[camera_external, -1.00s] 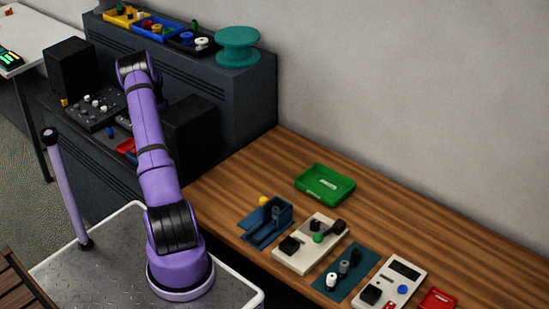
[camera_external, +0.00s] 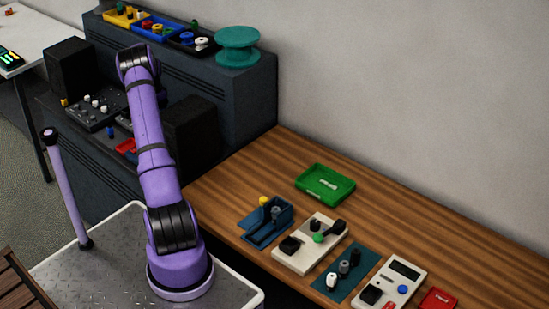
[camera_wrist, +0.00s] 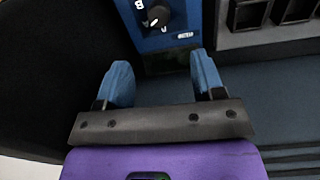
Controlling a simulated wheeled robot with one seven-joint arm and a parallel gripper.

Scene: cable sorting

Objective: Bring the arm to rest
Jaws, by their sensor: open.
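My purple arm rises from its base in the external view and bends over toward the dark cabinet at the left. My gripper (camera_wrist: 163,82) shows in the wrist view with its two blue fingers apart and nothing between them. Ahead of the fingers is a blue unit (camera_wrist: 165,38) with a black knob (camera_wrist: 157,17). I cannot tell whether the fingertips touch it. In the external view the gripper is hidden behind the arm.
The dark cabinet (camera_external: 235,95) carries colored trays (camera_external: 153,29) and a teal spool (camera_external: 237,46). Black speakers (camera_external: 74,68) flank a mixer (camera_external: 93,108). The wooden table (camera_external: 400,215) at right holds a green tray (camera_external: 325,184) and several devices. Its rear part is clear.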

